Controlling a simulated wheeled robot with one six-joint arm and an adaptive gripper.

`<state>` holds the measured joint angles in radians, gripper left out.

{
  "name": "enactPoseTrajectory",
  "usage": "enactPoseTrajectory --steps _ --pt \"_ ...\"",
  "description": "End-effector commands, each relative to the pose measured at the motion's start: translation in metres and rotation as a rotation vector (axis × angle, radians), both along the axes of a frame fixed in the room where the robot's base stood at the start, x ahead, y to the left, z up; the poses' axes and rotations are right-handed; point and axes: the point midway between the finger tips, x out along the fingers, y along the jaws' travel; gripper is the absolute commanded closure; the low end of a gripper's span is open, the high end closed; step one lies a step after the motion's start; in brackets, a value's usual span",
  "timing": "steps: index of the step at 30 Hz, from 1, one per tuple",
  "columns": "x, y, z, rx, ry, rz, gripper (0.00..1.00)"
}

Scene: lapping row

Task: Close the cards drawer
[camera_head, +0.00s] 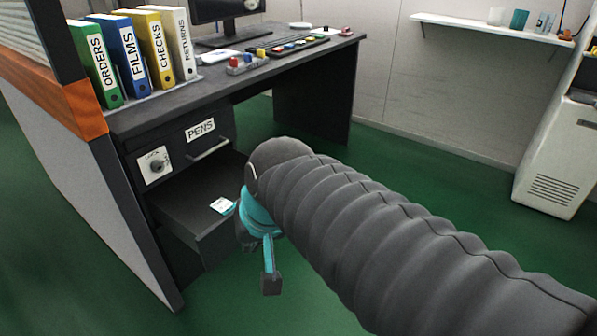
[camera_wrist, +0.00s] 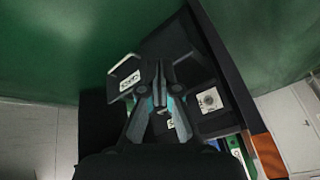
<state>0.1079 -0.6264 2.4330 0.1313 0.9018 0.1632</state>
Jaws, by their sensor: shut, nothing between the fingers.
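The cards drawer (camera_head: 185,198) stands pulled out from the dark desk, below the closed pens drawer (camera_head: 210,130). A small white card (camera_head: 222,205) lies inside it. Its front is mostly hidden behind my arm in the head view. The wrist view shows the drawer front with a white label (camera_wrist: 130,80) and a pale handle (camera_wrist: 115,68). My gripper (camera_wrist: 158,68) is shut and empty, close to the drawer front; I cannot tell whether it touches. In the head view my gripper (camera_head: 268,265) is partly hidden by my arm.
A white plate with a round knob (camera_head: 154,165) sits left of the pens drawer. Several binders (camera_head: 128,55), a monitor and small coloured items stand on the desk (camera_head: 180,108). A wall shelf (camera_head: 490,28) and a pale machine (camera_head: 560,150) are at right. Green floor is clear in front.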

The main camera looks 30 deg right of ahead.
Motion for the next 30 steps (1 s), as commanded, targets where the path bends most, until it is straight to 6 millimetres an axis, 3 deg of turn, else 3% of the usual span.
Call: enactPoseTrajectory --steps 8,11,16,21,24,30 --pt "0.081 -0.059 -0.013 0.470 0.117 -0.719 1.00" --pt "0.109 -0.091 -0.021 0.646 0.150 -0.980 1.00" --pt "0.149 -0.161 -0.039 0.954 0.196 -1.410 1.00" --pt "0.171 -0.232 -0.059 1.231 0.229 -1.760 1.00" --pt "0.177 -0.263 -0.068 1.352 0.242 -1.897 1.00" --pt "0.181 -0.291 -0.078 1.467 0.254 -2.017 1.00"
